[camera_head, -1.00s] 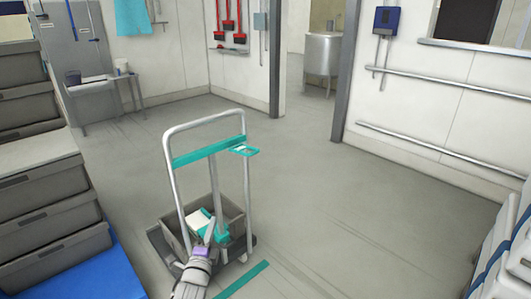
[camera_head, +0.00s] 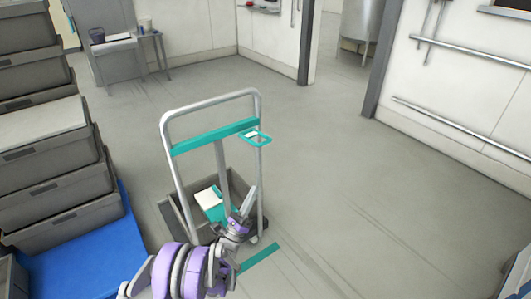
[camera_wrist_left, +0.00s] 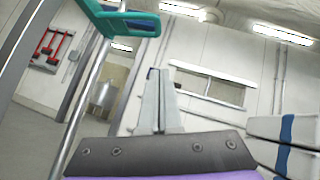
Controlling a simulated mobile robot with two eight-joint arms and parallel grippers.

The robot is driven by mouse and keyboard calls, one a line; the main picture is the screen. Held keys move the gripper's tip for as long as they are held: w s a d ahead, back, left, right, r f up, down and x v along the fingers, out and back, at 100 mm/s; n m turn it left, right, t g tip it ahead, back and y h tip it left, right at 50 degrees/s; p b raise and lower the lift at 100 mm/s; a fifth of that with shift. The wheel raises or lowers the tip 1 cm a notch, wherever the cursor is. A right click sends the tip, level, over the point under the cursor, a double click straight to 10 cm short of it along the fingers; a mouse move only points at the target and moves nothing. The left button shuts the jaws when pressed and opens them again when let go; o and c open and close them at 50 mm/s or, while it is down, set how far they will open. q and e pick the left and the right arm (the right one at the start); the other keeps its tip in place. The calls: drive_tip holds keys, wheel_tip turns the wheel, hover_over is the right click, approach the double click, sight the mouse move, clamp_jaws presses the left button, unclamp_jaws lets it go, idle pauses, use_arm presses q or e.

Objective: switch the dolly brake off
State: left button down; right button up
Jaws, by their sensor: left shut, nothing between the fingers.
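The dolly (camera_head: 215,137) stands in the middle of the head view, with a grey tubular handle and a teal crossbar. A grey crate (camera_head: 179,207) sits on its deck, with a white and teal item (camera_head: 209,200) inside. My left gripper (camera_head: 251,194) is shut and empty, its fingers pointing up in front of the crate, near the right handle post. In the left wrist view, the shut fingers (camera_wrist_left: 153,100) are right of the post (camera_wrist_left: 84,108), apart from it in the picture. I cannot make out the brake; my left arm covers part of the dolly's near side.
A teal-framed holder (camera_head: 255,138) sticks out from the right post. Stacked grey crates (camera_head: 58,190) on a blue base (camera_head: 95,250) stand at the left. Open floor lies to the right and behind.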

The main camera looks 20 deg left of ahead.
use_arm(q)
drive_tip(key=s+a+r+x, duration=0.1)
drive_tip(key=r+x, duration=0.1)
drive_tip(key=x, duration=1.1)
drive_tip(key=shift+a, duration=0.4)
drive_tip(key=shift+s, duration=0.15)
